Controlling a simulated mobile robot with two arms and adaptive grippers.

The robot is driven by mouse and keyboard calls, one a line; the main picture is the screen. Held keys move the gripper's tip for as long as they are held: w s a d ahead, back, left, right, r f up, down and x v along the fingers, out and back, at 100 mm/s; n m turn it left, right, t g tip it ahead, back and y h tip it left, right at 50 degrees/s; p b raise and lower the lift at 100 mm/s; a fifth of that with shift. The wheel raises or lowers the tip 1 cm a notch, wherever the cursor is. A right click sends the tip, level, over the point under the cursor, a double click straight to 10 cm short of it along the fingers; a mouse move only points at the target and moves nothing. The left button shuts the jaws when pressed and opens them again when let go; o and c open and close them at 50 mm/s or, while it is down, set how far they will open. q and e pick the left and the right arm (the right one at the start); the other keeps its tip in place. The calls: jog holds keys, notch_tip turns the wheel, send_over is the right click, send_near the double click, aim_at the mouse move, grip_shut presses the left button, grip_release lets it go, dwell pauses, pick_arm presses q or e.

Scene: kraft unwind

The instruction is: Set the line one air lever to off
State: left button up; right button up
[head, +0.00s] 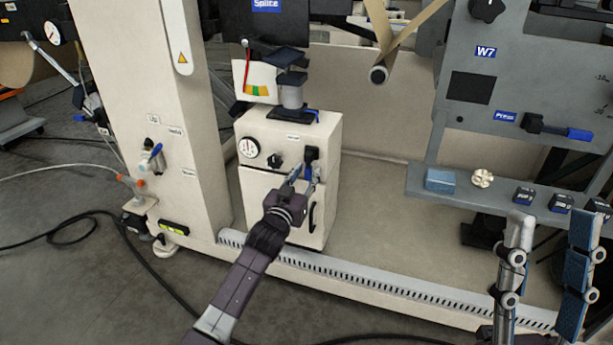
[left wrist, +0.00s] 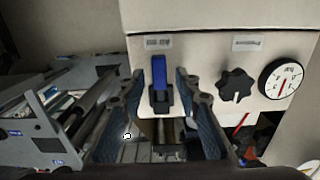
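A lever with a blue handle (head: 308,173) is on the front of a cream cabinet (head: 325,133), right of a black knob. Its label is too small to read. In the left wrist view the blue handle (left wrist: 159,72) stands upright in the picture, on a black base. My left gripper (head: 303,183) is open at the lever. Its fingers (left wrist: 158,92) are on either side of the handle, with visible gaps, so they do not appear to grip it. My right gripper (head: 552,218) is open and empty at the lower right, far from the lever.
A black knob (head: 275,160) and a round gauge (head: 249,148) are beside the lever. A second valve with a blue handle (head: 153,157) is on the cream column to the left. A grey panel (head: 480,130) with a ledge stands at the right. A slotted rail (head: 380,285) runs along the floor.

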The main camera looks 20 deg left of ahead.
pick_arm(q)
jog(key=shift+w, duration=0.25)
grip_shut()
dwell(0.3)
